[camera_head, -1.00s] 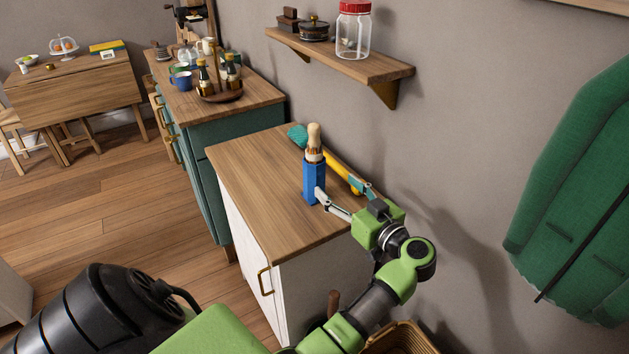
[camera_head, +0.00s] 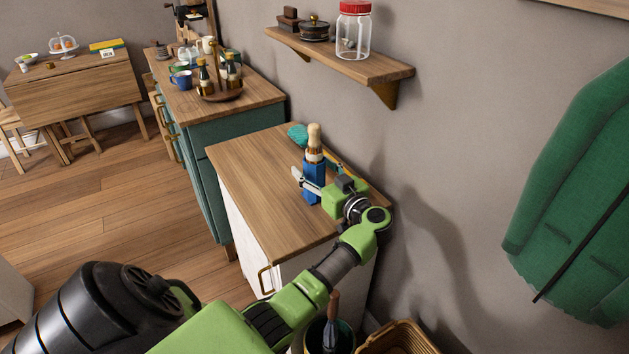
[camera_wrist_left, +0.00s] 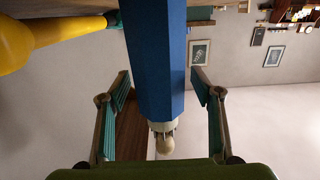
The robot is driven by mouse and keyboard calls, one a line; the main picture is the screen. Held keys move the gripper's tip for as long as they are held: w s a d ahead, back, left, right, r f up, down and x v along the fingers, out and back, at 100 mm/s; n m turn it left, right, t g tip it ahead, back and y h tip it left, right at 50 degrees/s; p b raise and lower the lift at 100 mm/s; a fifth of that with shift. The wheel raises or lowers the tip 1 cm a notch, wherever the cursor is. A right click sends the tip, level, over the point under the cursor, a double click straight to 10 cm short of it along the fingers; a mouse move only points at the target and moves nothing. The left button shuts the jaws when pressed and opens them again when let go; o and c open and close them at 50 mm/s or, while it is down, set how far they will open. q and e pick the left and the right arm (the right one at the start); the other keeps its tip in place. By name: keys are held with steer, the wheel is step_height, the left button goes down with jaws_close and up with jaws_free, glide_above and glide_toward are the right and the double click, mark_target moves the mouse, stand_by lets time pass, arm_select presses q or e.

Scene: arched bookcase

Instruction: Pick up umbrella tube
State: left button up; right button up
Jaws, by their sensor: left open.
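The umbrella tube appears to be the blue, many-sided tube (camera_head: 313,193) standing upright on the wooden top of the white cabinet (camera_head: 262,205). A pale wooden, rounded handle sticks out of its top. My left gripper (camera_head: 315,177) is open at the tube, with one finger showing on its left side. In the left wrist view the blue tube (camera_wrist_left: 155,60) runs between the two spread fingers, with visible gaps on both sides. The wooden knob (camera_wrist_left: 165,145) points toward the bottom of that view. My right gripper is not in view.
A yellow and teal object (camera_head: 298,135) lies behind the tube, close to the wall; its yellow part (camera_wrist_left: 35,42) shows in the wrist view. A wall shelf (camera_head: 350,62) with a glass jar hangs above. A wicker basket (camera_head: 400,338) stands below. The cabinet's left part is clear.

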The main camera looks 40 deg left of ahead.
arm_select(q)
steer(key=shift+c, duration=0.4)
steer(key=c, duration=1.1)
steer(key=shift+r, duration=0.1)
steer(key=shift+c, duration=0.2)
